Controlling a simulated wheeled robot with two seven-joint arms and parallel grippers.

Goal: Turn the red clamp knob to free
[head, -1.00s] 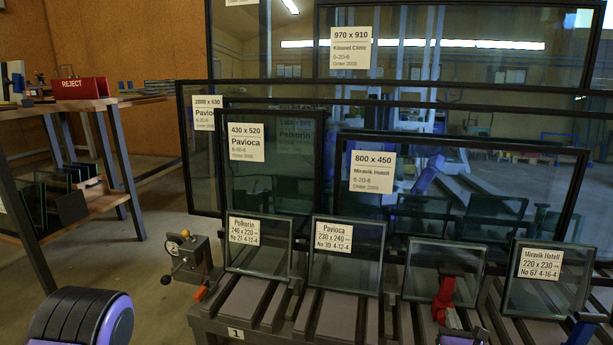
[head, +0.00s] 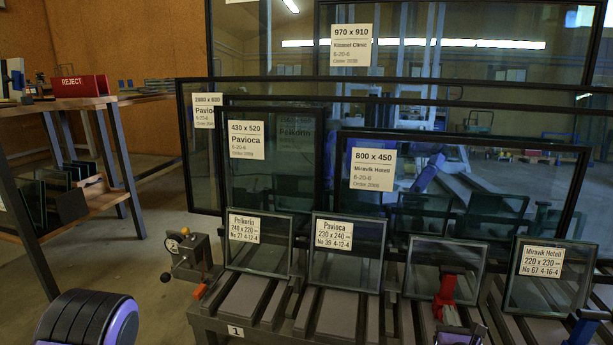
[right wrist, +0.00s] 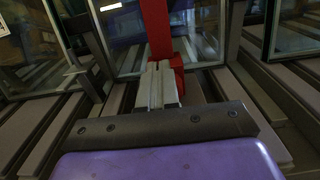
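A red clamp (head: 445,289) stands upright in front of a small glass pane (head: 420,268) on the rack. In the right wrist view the red upright (right wrist: 157,28) rises just beyond my fingertips, and a red part shows beside them on the right. I cannot single out its knob clearly. My right gripper (head: 453,316) is at the foot of the clamp; in the right wrist view its two grey fingers (right wrist: 159,84) are close together, with only a thin line between them. Whether they touch the red part is unclear. My left gripper is not in view.
Small labelled panes (head: 347,252) stand along the slatted rack (head: 240,297), with larger framed panes (head: 365,190) behind. A blue clamp (head: 584,328) is at the right.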

